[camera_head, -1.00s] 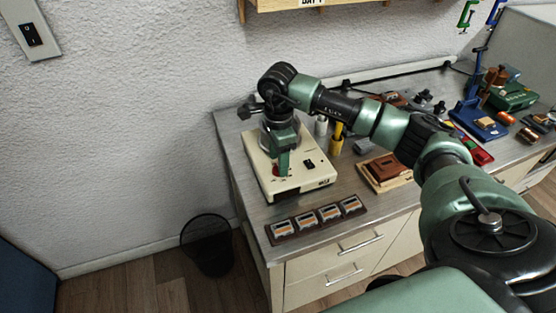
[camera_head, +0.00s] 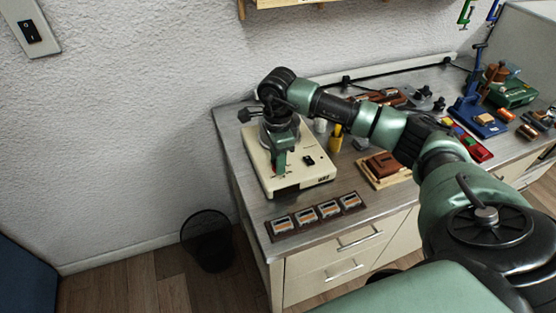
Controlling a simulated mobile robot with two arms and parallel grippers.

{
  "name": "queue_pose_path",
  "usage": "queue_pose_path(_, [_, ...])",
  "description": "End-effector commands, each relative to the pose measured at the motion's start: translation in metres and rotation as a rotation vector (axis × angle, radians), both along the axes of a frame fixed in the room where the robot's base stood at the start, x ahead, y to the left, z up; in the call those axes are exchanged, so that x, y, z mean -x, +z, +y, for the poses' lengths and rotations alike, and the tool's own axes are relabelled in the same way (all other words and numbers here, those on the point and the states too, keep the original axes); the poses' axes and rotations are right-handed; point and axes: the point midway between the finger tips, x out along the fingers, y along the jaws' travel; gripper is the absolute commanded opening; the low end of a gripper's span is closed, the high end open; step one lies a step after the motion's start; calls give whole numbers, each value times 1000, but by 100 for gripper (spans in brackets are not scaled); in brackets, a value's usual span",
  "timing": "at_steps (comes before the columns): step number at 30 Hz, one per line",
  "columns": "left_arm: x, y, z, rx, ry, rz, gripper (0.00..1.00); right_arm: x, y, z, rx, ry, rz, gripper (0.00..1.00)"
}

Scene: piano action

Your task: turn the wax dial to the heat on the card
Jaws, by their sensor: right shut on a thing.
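The cream wax heater box (camera_head: 318,178) stands at the left end of the grey bench. A black switch (camera_head: 309,160) and a dark label show on it. My right gripper (camera_head: 280,166) points down onto the left part of its top and is shut on the dial, which is mostly hidden by the fingers. A little red (camera_head: 275,170) shows beside the fingertips. The dial's setting cannot be read from here. I cannot make out a card with a heat on it. My left gripper is not in view.
A brown rack with several small labelled tins (camera_head: 318,216) lies at the bench's front edge (camera_head: 345,236). A brown block on a wooden board (camera_head: 383,165), a yellow cup (camera_head: 336,138) and a blue stand (camera_head: 481,118) are to the right. A black mesh bin (camera_head: 208,241) stands on the floor.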

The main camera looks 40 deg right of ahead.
Motion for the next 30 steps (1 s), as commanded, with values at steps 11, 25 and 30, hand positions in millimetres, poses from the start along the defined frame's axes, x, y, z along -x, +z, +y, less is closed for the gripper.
queue_pose_path(11, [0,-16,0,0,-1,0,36,-1,-1,0,0,-246,-3,0])
queue_pose_path(25, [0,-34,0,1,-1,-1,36,-1,0,0,-1,-692,-5,0])
queue_pose_path(30, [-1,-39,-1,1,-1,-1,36,-1,0,0,-2,-854,-4,0])
